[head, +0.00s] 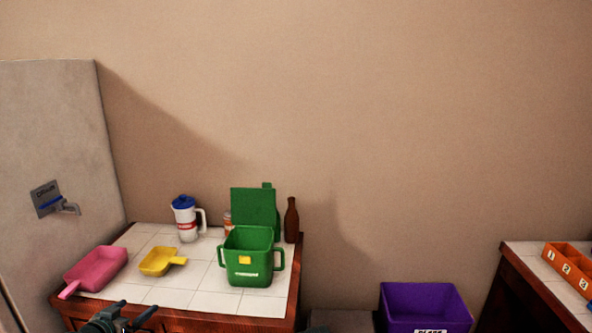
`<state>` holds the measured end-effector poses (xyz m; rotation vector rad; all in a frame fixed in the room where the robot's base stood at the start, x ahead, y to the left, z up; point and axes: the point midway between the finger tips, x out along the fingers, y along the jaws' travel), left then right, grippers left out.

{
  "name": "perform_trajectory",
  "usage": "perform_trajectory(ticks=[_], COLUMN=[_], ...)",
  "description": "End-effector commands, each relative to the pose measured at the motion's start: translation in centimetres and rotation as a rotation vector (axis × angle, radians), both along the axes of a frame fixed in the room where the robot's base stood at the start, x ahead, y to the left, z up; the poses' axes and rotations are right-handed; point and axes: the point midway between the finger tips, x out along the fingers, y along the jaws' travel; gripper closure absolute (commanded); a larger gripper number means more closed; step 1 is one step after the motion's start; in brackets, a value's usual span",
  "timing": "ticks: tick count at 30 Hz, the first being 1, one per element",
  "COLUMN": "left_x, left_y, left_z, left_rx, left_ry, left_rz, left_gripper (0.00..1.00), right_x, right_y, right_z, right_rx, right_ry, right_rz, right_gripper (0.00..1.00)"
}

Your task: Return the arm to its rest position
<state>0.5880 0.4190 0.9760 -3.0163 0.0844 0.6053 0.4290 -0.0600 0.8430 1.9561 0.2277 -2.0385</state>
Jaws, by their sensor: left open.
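My left gripper (133,312) shows at the bottom edge of the head view, left of centre. Its two dark fingers are apart with nothing visible between them. It is at the front edge of the tiled counter, in front of the pink scoop and the yellow scoop in the picture. Most of my left arm is cut off by the lower frame edge. My right gripper is not in view.
The tiled counter (165,297) holds a pink scoop (95,270), yellow scoop (158,262), white jug (187,222), green bin (247,262) and brown bottle (291,222). A purple crate (425,303) and an orange numbered tray (571,267) are right.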

Motion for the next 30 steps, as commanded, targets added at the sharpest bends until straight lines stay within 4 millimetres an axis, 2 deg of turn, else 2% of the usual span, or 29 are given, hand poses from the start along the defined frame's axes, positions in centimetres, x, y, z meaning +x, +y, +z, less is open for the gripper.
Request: perform_trajectory(ticks=[8, 14, 20, 23, 27, 30], left_x=[0.7, 1.0, 0.4, -0.6, -3.8, -6.7], left_y=[-4.1, -8.6, -15.3, -19.8, -26.5, -30.2], left_z=[-1.0, -2.2, -4.3, -5.6, -7.7, -8.9], left_rx=[-0.029, -0.056, -0.086, -0.091, -0.063, -0.014], left_ry=[0.068, 0.157, 0.315, 0.436, 0.666, 0.831], left_rz=[-0.076, -0.155, -0.261, -0.319, -0.381, -0.383], left_gripper=[0.00, 0.00, 0.00, 0.00, 0.00, 0.00], right_x=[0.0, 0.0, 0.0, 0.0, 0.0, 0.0], right_y=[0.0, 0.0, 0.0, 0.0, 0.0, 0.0], right_z=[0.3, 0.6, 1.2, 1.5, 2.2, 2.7], right_rx=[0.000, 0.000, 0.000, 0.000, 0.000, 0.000], right_ry=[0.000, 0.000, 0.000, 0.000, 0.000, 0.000], right_rz=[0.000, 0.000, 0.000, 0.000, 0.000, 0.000], right_gripper=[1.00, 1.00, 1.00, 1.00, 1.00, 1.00])
